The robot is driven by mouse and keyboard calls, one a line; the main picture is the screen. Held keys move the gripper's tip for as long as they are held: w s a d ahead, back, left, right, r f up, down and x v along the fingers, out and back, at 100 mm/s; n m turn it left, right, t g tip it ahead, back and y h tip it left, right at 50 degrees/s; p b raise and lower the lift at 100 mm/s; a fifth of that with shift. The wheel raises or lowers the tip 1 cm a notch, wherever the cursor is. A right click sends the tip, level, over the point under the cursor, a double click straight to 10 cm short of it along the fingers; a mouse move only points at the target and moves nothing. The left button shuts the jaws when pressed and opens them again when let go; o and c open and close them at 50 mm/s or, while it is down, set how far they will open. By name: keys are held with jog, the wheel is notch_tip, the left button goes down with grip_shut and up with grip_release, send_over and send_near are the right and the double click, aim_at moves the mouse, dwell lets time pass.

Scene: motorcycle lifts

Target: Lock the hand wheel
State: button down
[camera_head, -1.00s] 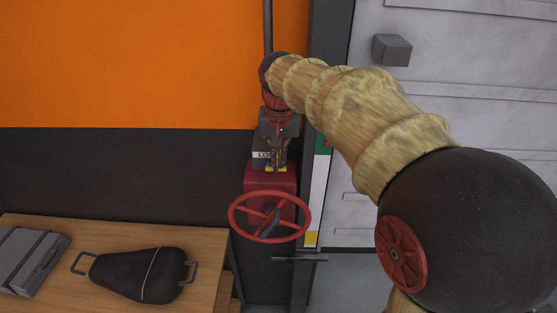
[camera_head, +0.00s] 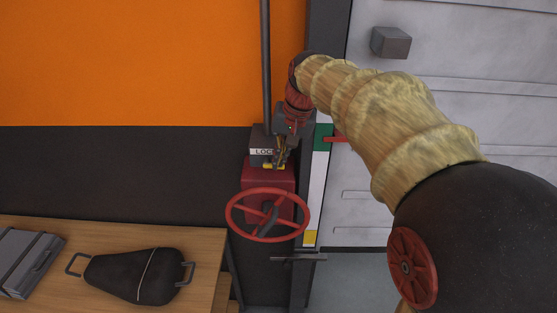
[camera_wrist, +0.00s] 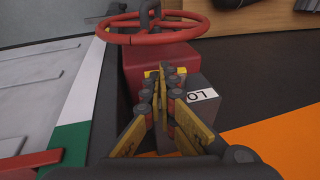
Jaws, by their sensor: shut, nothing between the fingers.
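The red hand wheel (camera_head: 267,215) stands in front of a red housing (camera_head: 282,176) low on the wall. It also shows at the top of the wrist view (camera_wrist: 152,28). A dark grey block (camera_head: 258,143) with a partly hidden white label reading "LOC" sits on the housing. A small yellow part (camera_head: 267,166) lies at the block's lower front, partly covered by my fingers. My gripper (camera_head: 279,164) is shut and empty, pointing down beside the block's right side. In the wrist view its fingertips (camera_wrist: 173,72) are by the yellow part; I cannot tell whether they touch.
A wooden table (camera_head: 207,245) at lower left bears a black seat (camera_head: 135,275) and a grey case (camera_head: 25,262). A dark post and a green, white and yellow strip (camera_head: 317,185) stand right of the housing. A grey cabinet (camera_head: 450,60) fills the right behind my arm.

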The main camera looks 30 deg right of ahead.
jog(key=y+b, duration=0.1)
jog(key=f+t+y+b, duration=0.1)
jog(key=b, duration=0.1)
jog(key=d+f+t+y+b, duration=0.1)
jog(key=shift+s+f+m+b, duration=0.1)
jog(key=shift+s+m+b, duration=0.2)
notch_tip(320, 180, down, 3)
jog(key=t+y+b, duration=0.4)
jog(key=y+b, duration=0.1)
jog(key=b, duration=0.3)
jog(key=shift+m, duration=0.3)
jog(key=shift+w+a+f+t+y+b, duration=0.2)
jog(key=shift+t+y+b, duration=0.3)
jog(key=shift+b, duration=0.55)
jog(key=shift+w+a+f+t+y+b, duration=0.1)
jog(key=shift+a+f+t+y+b, duration=0.3)
jog(key=shift+b, duration=0.65)
jog(key=shift+d, duration=0.1)
